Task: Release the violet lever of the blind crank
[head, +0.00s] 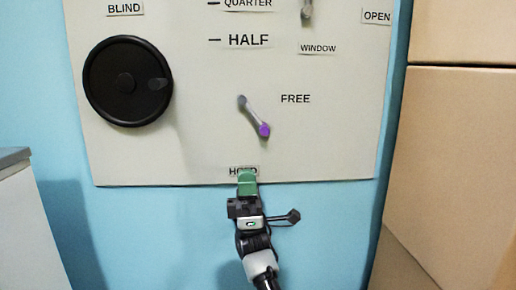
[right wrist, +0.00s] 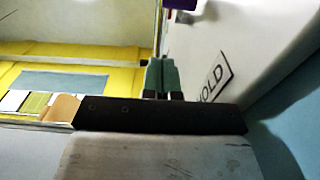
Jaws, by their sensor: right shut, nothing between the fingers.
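The violet lever (head: 254,117) is a short grey bar with a violet knob (head: 264,130) on a pale panel. It slants down and right from its pivot, between the FREE label (head: 295,99) and the HOLD label (head: 243,171). The black blind crank wheel (head: 127,81) is at the panel's upper left. My right gripper (head: 247,183), with green fingers, is shut and empty at the panel's lower edge, below the knob and partly covering the HOLD label. In the right wrist view the fingers (right wrist: 161,75) are together, with a violet piece (right wrist: 180,4) at the top edge. My left gripper is not seen.
The panel (head: 190,140) hangs on a blue wall (head: 320,230). A small window lever (head: 307,10) is at the top. Cardboard boxes (head: 460,150) stand at the right, and a grey-white cabinet (head: 25,230) at the lower left.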

